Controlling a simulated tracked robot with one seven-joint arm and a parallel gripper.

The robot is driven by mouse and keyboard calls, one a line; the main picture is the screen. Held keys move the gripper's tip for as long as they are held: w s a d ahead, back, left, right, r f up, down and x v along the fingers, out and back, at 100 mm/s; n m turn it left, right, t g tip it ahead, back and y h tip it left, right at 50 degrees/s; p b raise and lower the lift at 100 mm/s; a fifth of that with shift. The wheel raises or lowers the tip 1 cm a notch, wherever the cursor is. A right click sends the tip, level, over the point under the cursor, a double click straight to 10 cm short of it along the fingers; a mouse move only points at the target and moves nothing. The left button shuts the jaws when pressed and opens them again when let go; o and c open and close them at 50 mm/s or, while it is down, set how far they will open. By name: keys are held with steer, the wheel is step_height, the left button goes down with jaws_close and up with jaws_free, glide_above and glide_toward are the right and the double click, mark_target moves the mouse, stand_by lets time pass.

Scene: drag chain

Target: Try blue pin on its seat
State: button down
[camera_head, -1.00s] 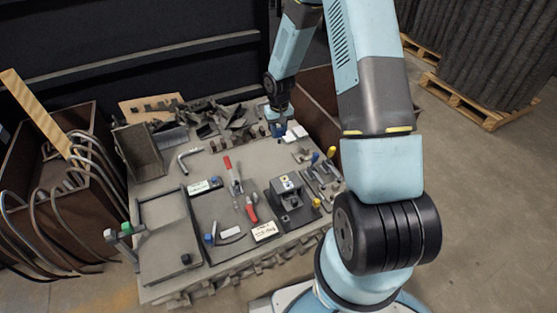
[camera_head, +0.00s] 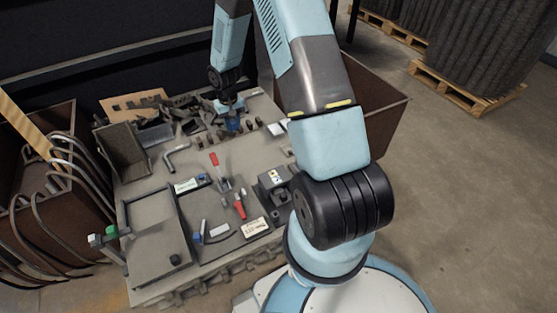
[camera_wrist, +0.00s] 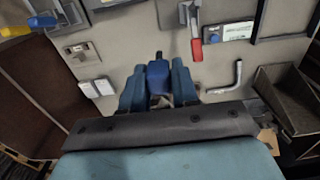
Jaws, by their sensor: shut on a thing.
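My gripper (camera_wrist: 160,85) is shut on a blue pin (camera_wrist: 158,74), which sits between the two blue fingers in the wrist view. In the head view the blue pin (camera_head: 232,124) shows under my gripper (camera_head: 229,108), over the far part of the table. Its lower end and any contact with the table are not clear. A dark grey block fixture (camera_head: 270,183) stands at the table's right side, partly hidden by my arm. I cannot tell for certain which place is the pin's seat.
A red-handled clamp (camera_head: 215,160) and a bent metal rod (camera_head: 172,160) lie nearer on the table. Dark scrap pieces (camera_head: 190,108) crowd the far edge. A brown bin (camera_head: 375,115) stands at the right.

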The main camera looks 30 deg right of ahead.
steer(key=s+d+f, duration=1.1)
steer(key=s+f, duration=0.1)
steer(key=f, duration=0.2)
steer(key=shift+s+d+f, duration=0.25)
steer(key=shift+s, duration=0.15)
steer(key=shift+n, duration=0.5)
steer(key=shift+f, duration=2.55)
steer(key=shift+f, duration=1.4)
